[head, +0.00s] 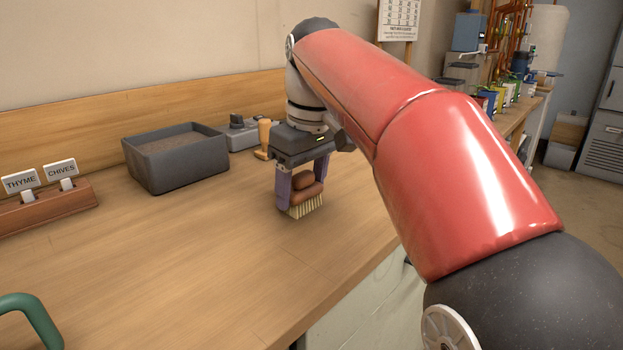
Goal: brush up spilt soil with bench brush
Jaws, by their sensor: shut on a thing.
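My gripper (302,183) points down over the right part of the wooden bench, with a purple finger on either side of a bench brush. The bench brush (307,196) has a reddish-brown body and pale bristles that face down. My gripper is shut on the brush's body. The bristle tips are at or just above the bench top; I cannot tell whether they touch. No spilt soil can be made out on the visible bench top. My arm hides part of the bench to the right.
A dark grey tray (178,172) of soil stands at the back. Behind my gripper are a wooden-handled tool (264,137) and a grey item (238,134). A label rack (45,208) with THYME and CHIVES is at left, a green handle (30,312) at front left. The bench's middle is clear.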

